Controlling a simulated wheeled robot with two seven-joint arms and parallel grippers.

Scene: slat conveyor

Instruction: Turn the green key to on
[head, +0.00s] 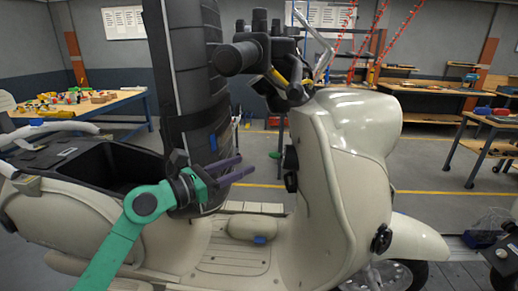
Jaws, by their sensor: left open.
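The green key (275,155) is a small green tab that sticks out to the left of the black ignition lock (290,158). The lock sits on the rear face of the cream scooter's front shield (340,160). The key's exact turn angle is too small to tell. My left gripper (247,165) has purple fingers that point right toward the key. It is open and empty, a short way left of the key in the picture, and looks apart from it. My right gripper is not in view.
The handlebar (240,56) and its levers hang above the key. A tall black tyre-like column (196,90) stands behind my left gripper. The open black seat well (90,165) is at left. The footboard (225,255) lies below. Workbenches stand farther back.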

